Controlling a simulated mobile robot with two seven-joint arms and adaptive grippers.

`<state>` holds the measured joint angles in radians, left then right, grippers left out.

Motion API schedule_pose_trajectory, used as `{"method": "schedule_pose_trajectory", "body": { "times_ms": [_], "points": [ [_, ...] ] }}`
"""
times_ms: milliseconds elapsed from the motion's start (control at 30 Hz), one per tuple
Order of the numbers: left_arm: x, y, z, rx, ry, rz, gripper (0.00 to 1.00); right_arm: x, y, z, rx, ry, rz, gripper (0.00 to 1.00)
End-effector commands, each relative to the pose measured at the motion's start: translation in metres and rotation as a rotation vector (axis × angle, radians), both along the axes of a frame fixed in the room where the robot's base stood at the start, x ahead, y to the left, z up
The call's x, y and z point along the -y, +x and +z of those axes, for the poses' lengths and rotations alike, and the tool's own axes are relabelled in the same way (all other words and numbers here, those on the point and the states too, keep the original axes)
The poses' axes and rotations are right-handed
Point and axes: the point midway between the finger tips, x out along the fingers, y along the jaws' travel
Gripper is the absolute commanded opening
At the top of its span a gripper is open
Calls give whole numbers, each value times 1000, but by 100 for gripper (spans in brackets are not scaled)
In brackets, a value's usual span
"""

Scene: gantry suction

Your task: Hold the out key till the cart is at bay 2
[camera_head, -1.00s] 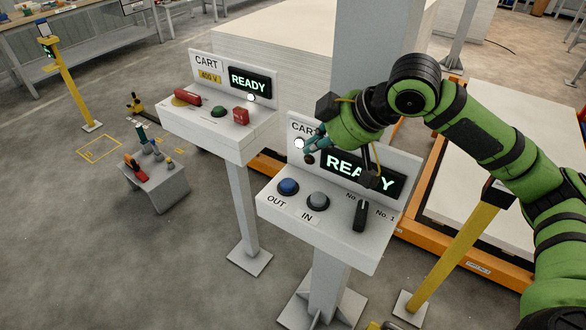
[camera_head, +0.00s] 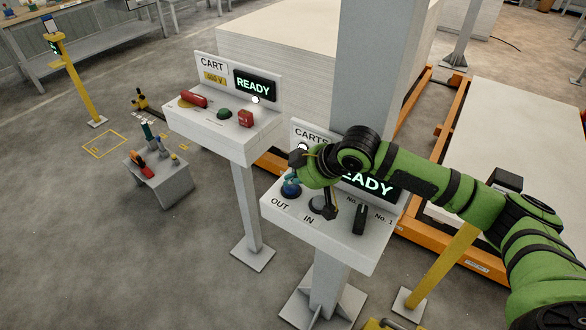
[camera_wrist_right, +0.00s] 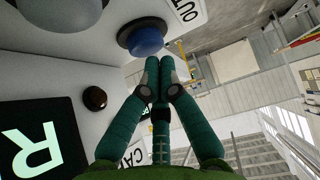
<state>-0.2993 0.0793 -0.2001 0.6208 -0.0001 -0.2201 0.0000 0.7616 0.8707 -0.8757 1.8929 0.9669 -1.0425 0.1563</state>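The blue OUT key (camera_head: 291,193) sits at the left of the near console (camera_head: 330,250), above the label OUT. My right gripper (camera_head: 291,184) is over this key and covers part of it. In the right wrist view, the gripper's teal fingers (camera_wrist_right: 160,66) are together and empty, their tips just short of or at the edge of the blue key (camera_wrist_right: 146,40); I cannot tell whether they touch. The grey IN key (camera_head: 317,204) is partly hidden by my arm. The near display (camera_head: 372,184) reads READY, partly covered. My left gripper is out of view.
A black selector knob (camera_head: 360,219) stands right of the keys. A second console (camera_head: 215,130) with its own READY display is at the left. An orange-framed cart (camera_head: 470,258) with pale boards lies at the right, behind a yellow post (camera_head: 440,265).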

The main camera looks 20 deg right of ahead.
Motion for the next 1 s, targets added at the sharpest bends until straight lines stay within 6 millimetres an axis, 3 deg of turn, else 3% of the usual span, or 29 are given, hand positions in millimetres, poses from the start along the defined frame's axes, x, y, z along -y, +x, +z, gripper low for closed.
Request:
{"method": "schedule_pose_trajectory", "body": {
  "times_ms": [267, 500, 1000],
  "points": [
    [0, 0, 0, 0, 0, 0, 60, 0, 0, -1, 0, 0, 0, 0],
    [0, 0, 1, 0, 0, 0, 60, 0, -1, -23, -5, 1, 0, 0],
    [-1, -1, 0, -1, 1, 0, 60, 1, -4, -29, -17, -4, 2, 0]
  ]
}}
